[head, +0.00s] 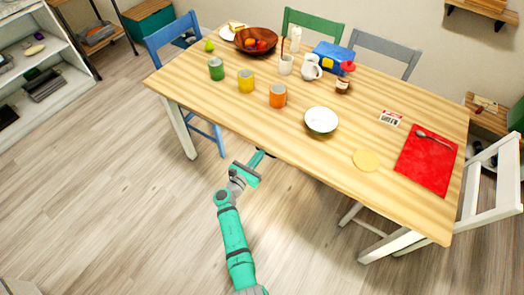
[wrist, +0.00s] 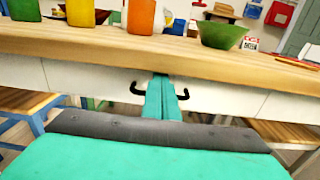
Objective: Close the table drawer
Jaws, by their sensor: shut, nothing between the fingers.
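The wooden table (head: 330,110) fills the upper right of the head view, and its front edge runs across the wrist view (wrist: 80,42). Below that edge in the wrist view is the white drawer front (wrist: 215,95) with a black handle (wrist: 137,89). My gripper (wrist: 162,90) is shut and empty. Its teal fingers point at the drawer front and hide the middle of the handle; I cannot tell if they touch it. In the head view my gripper (head: 260,158) is at the table's front edge, where the tabletop hides the drawer. I cannot tell how far the drawer is out.
Green (head: 216,69), yellow (head: 246,81) and orange (head: 277,95) cups and a bowl (head: 321,121) stand on the tabletop. A blue chair (head: 174,38) is at the left end and a white chair (head: 496,185) at the right. The floor before the table is clear.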

